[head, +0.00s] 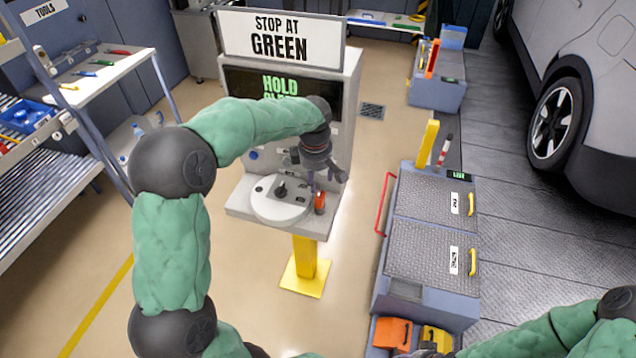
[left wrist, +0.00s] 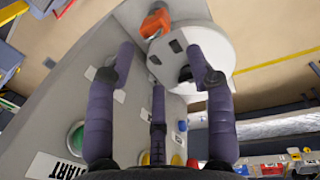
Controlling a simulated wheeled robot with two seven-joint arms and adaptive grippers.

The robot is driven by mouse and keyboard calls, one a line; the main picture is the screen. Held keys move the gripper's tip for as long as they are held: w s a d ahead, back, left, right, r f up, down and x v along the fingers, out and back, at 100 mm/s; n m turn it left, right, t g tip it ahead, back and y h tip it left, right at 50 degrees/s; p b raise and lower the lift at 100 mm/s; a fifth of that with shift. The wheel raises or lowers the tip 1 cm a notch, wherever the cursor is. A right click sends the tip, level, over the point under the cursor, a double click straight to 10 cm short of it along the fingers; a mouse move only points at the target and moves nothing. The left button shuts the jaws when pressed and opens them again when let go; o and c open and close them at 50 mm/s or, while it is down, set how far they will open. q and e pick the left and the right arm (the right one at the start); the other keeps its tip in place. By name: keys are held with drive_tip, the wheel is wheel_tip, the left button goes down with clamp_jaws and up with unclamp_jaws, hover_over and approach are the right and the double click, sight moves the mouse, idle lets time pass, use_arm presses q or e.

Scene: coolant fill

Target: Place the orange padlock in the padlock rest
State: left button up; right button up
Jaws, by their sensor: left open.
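The orange padlock (head: 319,202) is at the right edge of the white round disc (head: 278,208) on the grey console. In the left wrist view the padlock (left wrist: 155,20) is at the top, beyond my fingertips, by the edge of the disc (left wrist: 210,45). My left gripper (head: 326,181) is just above the padlock, its fingers spread and empty. The left wrist view shows the open fingers (left wrist: 160,55) with a gap between them and the padlock. I cannot make out which part is the padlock rest. My right arm enters at bottom right; its gripper is not clearly seen.
The console carries a "STOP AT GREEN" sign (head: 281,38) and a screen reading "HOLD". A grey cart (head: 381,285) with a red handle stands to the right, with orange and yellow items at its lower end. A tool table (head: 112,72) stands left. Floor between is clear.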

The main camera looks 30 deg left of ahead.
use_arm(q)
drive_tip(key=s+d+f+m+h, duration=0.2)
drive_tip(key=d+f+m, duration=0.3)
drive_tip(key=f, duration=0.5)
drive_tip(key=s+d+f+m+h, duration=0.1)
drive_tip(key=s+d+f+m, duration=0.15)
drive_tip(key=d+f, duration=0.55)
drive_tip(key=s+d+f+m, duration=0.4)
drive_tip(key=s+f, duration=0.3)
drive_tip(key=s, duration=0.2)
drive_tip(key=s+d+f+m+g+h, duration=0.1)
drive_tip(key=s+d+f+m, duration=0.4)
drive_tip(key=s+f, duration=0.3)
drive_tip(key=shift+s+d+m, duration=0.15)
drive_tip(key=shift+s+m, duration=0.3)
drive_tip(key=shift+s, duration=0.2)
drive_tip(key=shift+f, duration=0.1)
